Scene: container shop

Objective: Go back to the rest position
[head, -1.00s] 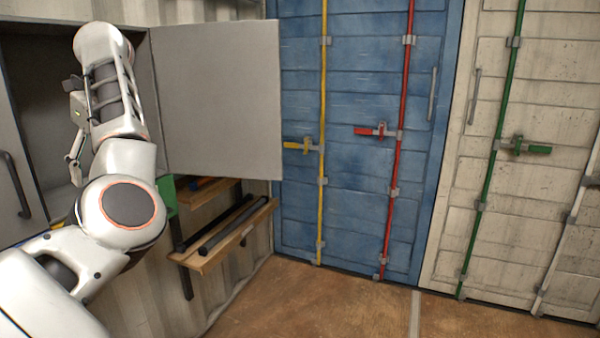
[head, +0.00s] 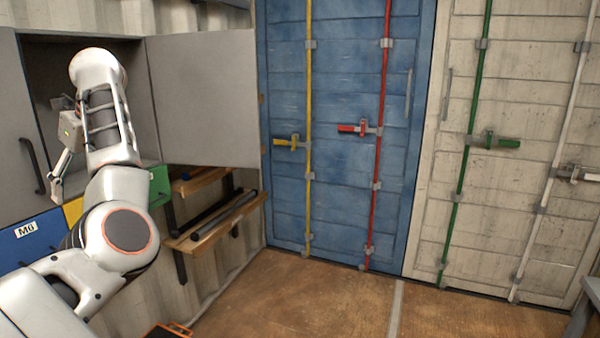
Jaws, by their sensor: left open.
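My left arm comes in from the lower left of the head view and reaches up in front of a grey wall cabinet (head: 137,58). Its left gripper (head: 56,188) hangs at the left of the wrist with its fingers pointing down. It is open, and I see nothing between its fingers. It is at the cabinet's front, beside the left door with a dark handle (head: 33,166). The cabinet's right door (head: 205,95) stands wide open. The inside is dark and partly hidden by my arm. My right gripper is not in view.
Yellow (head: 73,210), green (head: 159,187) and blue (head: 20,252) bins sit below the cabinet. Wooden shelves (head: 205,237) with dark bars stick out from the wall. Blue (head: 345,210) and white (head: 440,225) container doors stand behind. The brown floor (head: 300,300) is mostly clear.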

